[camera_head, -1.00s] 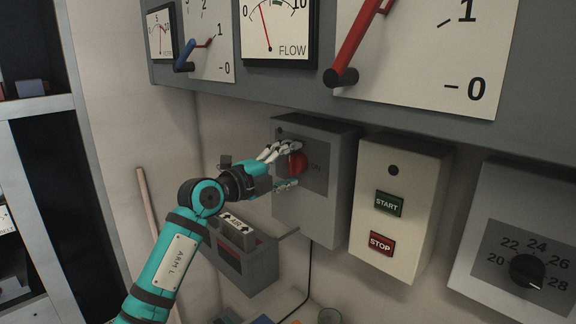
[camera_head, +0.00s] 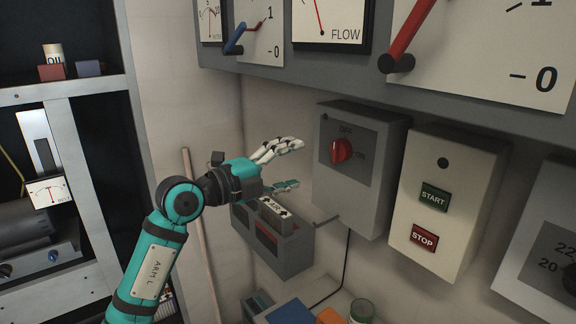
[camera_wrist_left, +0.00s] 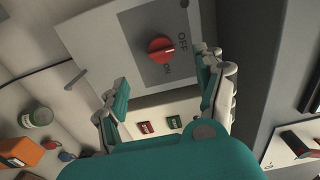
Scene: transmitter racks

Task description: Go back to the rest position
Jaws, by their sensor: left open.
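My left gripper (camera_head: 290,166) is open and empty in the head view, in front of and to the left of a grey switch box. The box (camera_head: 372,200) carries a red rotary knob (camera_head: 342,150) with ON and OFF marks. The gripper is apart from the knob. In the left wrist view the open fingers (camera_wrist_left: 164,88) stand on either side, with the red knob (camera_wrist_left: 161,49) beyond them and nothing between them. My right gripper is not in view.
A white box with START (camera_head: 434,197) and STOP (camera_head: 424,237) buttons is right of the switch box. A grey panel (camera_head: 300,77) with levers and gauges hangs above. A metal shelf (camera_head: 65,91) stands left.

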